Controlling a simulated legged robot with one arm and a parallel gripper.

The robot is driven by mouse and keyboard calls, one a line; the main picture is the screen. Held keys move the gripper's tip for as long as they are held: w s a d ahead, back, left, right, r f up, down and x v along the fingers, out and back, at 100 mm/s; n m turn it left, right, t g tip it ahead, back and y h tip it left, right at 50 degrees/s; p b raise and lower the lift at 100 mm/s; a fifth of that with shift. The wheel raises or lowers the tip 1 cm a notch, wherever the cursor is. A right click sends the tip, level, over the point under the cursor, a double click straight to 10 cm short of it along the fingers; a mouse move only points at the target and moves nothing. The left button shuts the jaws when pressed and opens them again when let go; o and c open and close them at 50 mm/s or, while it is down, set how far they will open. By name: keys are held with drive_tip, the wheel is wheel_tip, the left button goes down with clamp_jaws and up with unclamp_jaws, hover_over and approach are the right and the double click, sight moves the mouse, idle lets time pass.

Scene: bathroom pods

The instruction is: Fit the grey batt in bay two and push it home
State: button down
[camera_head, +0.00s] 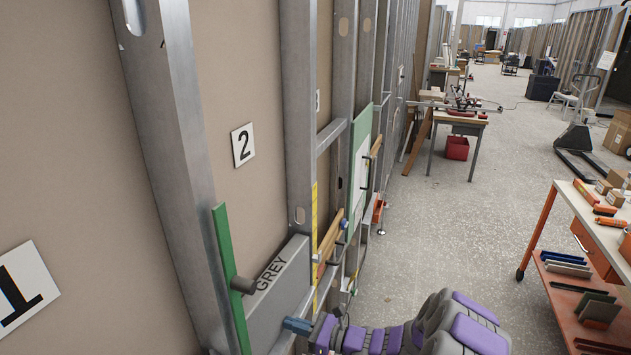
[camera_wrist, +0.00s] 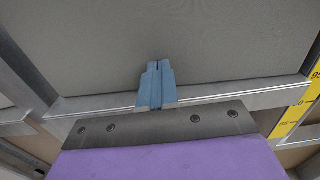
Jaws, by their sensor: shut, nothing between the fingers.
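The grey batt (camera_head: 279,297), lettered GREY, stands upright low in bay two, between the left stud (camera_head: 172,130) and the right stud (camera_head: 299,110). The number 2 sign (camera_head: 243,145) is on the brown back board above it. I cannot tell how deep the batt sits. My gripper (camera_head: 297,325) is shut and empty, at the batt's lower right. In the wrist view the blue fingers (camera_wrist: 155,70) are together in front of the batt's broad grey face (camera_wrist: 190,40). I cannot tell whether they touch it. The batt's lower part is hidden in the head view.
A green strip (camera_head: 231,280) with a grey knob stands at the batt's left edge. A yellow measuring strip (camera_head: 315,215) runs up the right stud. Beyond are a green-edged panel (camera_head: 360,150) and wooden handle. An orange cart (camera_head: 600,235) stands right; the floor (camera_head: 450,230) between is clear.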

drive_tip(key=p+v, duration=0.2)
drive_tip(key=v, duration=0.4)
idle(0.4)
drive_tip(key=s+a+r+n+g+h, duration=0.25)
drive_tip(key=s+r+n+g, duration=0.25)
drive_tip(key=s+r+n, duration=0.4)
drive_tip(key=s+a+r+n+g+h, duration=0.1)
drive_tip(key=s+a+r+n+g, duration=0.4)
drive_tip(key=s+r, duration=0.4)
drive_tip(key=s+d+r+n+t+h, duration=0.1)
drive_tip(key=s+d+n+t+h, duration=0.1)
drive_tip(key=s+d+n+h, duration=0.6)
drive_tip(key=s+d+h, duration=0.5)
drive_tip(key=s+d, duration=0.8)
drive_tip(key=shift+d, duration=0.2)
